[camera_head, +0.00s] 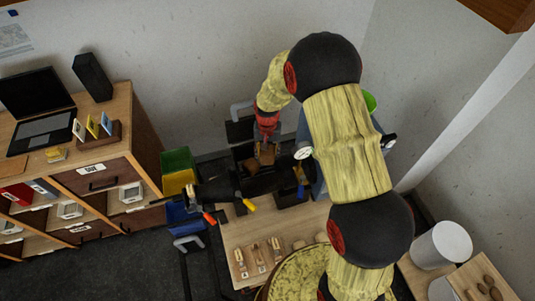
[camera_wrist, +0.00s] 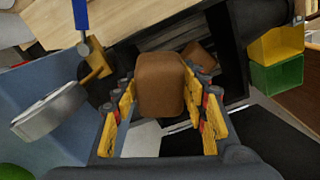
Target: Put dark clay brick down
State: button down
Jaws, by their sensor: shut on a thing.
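The dark clay brick (camera_wrist: 161,85) is a brown block with rounded edges. In the wrist view it sits between the yellow pads of my gripper (camera_wrist: 160,100), which is shut on it. In the head view my gripper (camera_head: 266,150) is at the middle, over a dark open box or holder (camera_head: 243,152). A brown block (camera_head: 250,164) shows just under the fingers there. In the wrist view a second brown piece (camera_wrist: 198,54) lies beyond the held brick inside the dark box. I cannot tell whether the held brick touches anything below.
A wooden table (camera_head: 240,235) with several small wooden pieces stands in front. Green (camera_head: 176,160) and yellow (camera_head: 178,181) bins are at left, beside a wooden desk (camera_head: 135,120) with a laptop (camera_head: 40,108). Tools with red and yellow ends (camera_head: 248,204) stick out near the dark box.

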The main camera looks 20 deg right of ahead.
jog(key=shift+f, duration=0.45)
jog(key=shift+f, duration=0.1)
jog(key=shift+f+b, duration=0.35)
jog(key=shift+b, duration=0.05)
jog(key=shift+f, duration=0.2)
jog(key=c, duration=1.1)
grip_release()
jog(key=shift+c, duration=0.2)
jog(key=shift+o, duration=0.7)
jog(key=shift+r, duration=0.15)
